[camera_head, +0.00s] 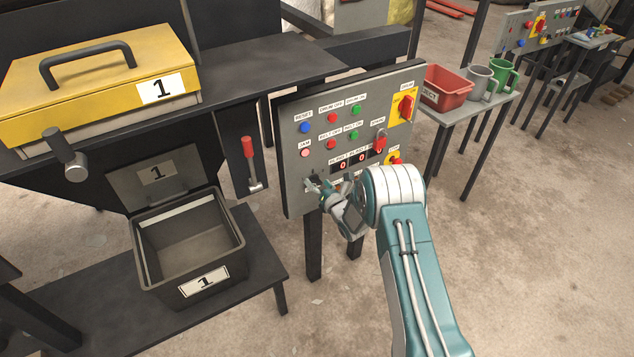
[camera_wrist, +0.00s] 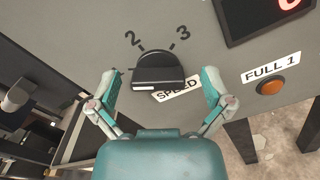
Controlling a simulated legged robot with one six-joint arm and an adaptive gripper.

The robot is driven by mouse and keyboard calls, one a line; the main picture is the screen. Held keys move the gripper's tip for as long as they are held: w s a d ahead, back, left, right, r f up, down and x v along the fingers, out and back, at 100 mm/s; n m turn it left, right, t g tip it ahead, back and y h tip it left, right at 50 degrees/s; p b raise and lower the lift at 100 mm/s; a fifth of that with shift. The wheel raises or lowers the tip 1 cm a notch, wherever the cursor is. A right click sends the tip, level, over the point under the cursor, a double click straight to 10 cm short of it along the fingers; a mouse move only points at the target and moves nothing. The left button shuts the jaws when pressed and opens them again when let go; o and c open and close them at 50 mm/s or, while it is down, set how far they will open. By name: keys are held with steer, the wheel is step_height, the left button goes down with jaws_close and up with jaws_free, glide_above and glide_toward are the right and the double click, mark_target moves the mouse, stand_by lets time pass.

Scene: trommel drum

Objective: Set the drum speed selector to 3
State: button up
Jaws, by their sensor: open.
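The black speed selector knob (camera_wrist: 158,70) is on the grey control panel (camera_wrist: 200,45), above a tilted "SPEED" label (camera_wrist: 177,90). The numbers 2 (camera_wrist: 132,38) and 3 (camera_wrist: 183,33) are printed past its far side. A small white mark shows on the knob's near left face; which number it points to is unclear. My gripper (camera_wrist: 159,82) is open, one finger on each side of the knob, with no clear contact. In the head view my gripper (camera_head: 322,187) is at the panel's lower left and largely hides the knob.
An orange "FULL 1" button (camera_wrist: 271,87) and a dark display (camera_wrist: 262,18) are right of the knob. Several buttons and a red-yellow rotary switch (camera_head: 405,106) are higher on the panel. A red-handled lever (camera_head: 248,148) and a grey bin (camera_head: 190,285) are to the left.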

steer(key=shift+w+a, duration=0.1)
steer(key=shift+a, duration=0.1)
steer(key=c, duration=1.1)
steer(key=shift+c, duration=0.2)
